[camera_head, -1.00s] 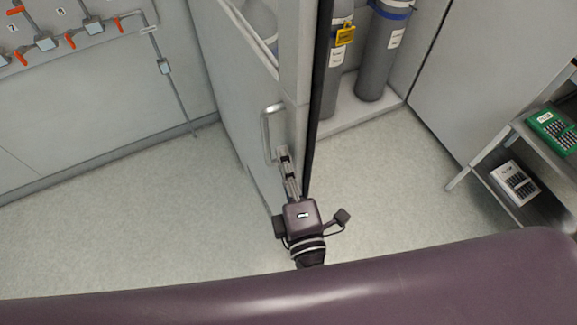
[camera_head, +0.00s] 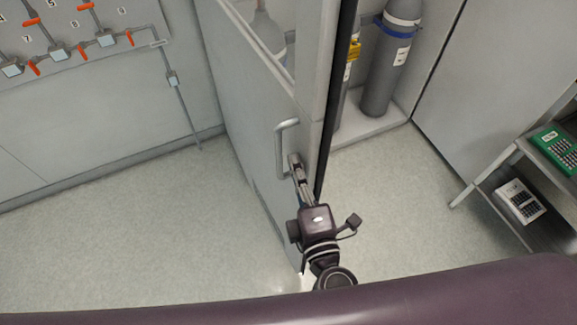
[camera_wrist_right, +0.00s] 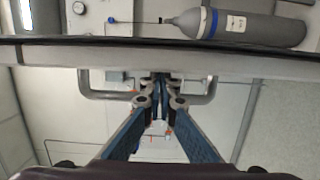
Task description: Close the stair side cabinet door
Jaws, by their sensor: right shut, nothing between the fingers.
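The grey cabinet door (camera_head: 245,125) stands open in the head view, with a window in its upper part and a dark edge strip on its right. Its pale bar handle (camera_head: 281,150) is near that edge; the handle also shows in the right wrist view (camera_wrist_right: 98,93). My right gripper (camera_head: 295,160) is shut and empty, its fingertips at the door beside the handle. In the right wrist view the shut fingertips (camera_wrist_right: 157,85) lie between the two ends of the handle; whether they touch it I cannot tell. My left gripper is not in view.
Grey gas cylinders (camera_head: 390,65) stand inside the open cabinet on a pale base. A shelf rack (camera_head: 500,155) with a green device (camera_head: 556,147) and a white device (camera_head: 520,201) is at right. The floor (camera_head: 130,230) left of the door is clear.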

